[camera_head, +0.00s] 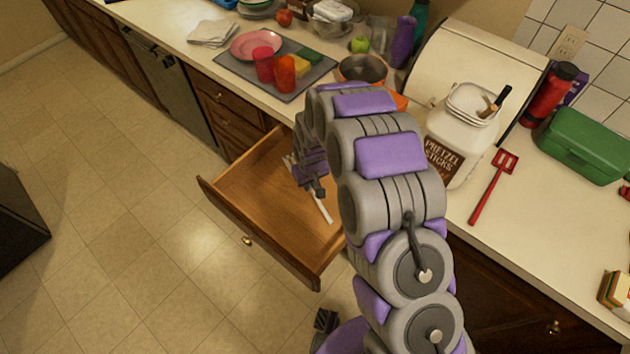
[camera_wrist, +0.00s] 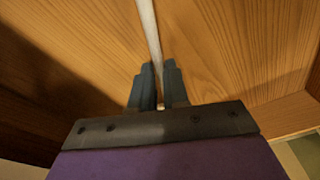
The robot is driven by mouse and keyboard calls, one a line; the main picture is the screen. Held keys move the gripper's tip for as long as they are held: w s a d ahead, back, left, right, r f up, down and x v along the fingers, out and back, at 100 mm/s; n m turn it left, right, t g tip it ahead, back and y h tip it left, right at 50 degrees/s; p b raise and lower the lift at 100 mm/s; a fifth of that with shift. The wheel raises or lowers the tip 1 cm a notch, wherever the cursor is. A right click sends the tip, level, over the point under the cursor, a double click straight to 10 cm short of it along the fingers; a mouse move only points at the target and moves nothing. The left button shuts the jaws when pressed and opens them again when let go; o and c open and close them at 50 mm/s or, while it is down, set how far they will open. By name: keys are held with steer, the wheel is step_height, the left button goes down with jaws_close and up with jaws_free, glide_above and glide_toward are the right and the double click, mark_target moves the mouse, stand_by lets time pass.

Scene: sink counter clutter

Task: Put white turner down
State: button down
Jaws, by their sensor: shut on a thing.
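The white turner (camera_wrist: 149,28) shows in the wrist view as a thin pale handle running up from between my fingers. My gripper (camera_wrist: 157,72) is shut on it. In the head view my gripper (camera_head: 318,191) points down into an open wooden drawer (camera_head: 250,190), and a white strip of the turner (camera_head: 324,211) shows just below it. The turner's far end is out of the wrist view, and my arm hides part of the drawer. I cannot tell whether the turner touches the drawer bottom.
The drawer's left part is clear. Open floor lies to the left.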

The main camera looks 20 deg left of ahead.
steer(key=shift+w+a+f+b, duration=0.65)
steer(key=shift+w+a+f, duration=0.35)
steer(key=shift+a+f, duration=0.2)
steer(key=shift+s+r, duration=0.1)
steer(key=shift+d+r, duration=0.15)
steer(key=shift+d, duration=1.3)
steer(key=c, duration=1.5)
jaws_free()
steer(key=shift+a, duration=0.1)
steer(key=o, duration=0.4)
steer(key=shift+a+f, duration=0.2)
steer(key=shift+a, duration=0.65)
steer(key=shift+d, duration=0.35)
steer(key=shift+a, duration=0.1)
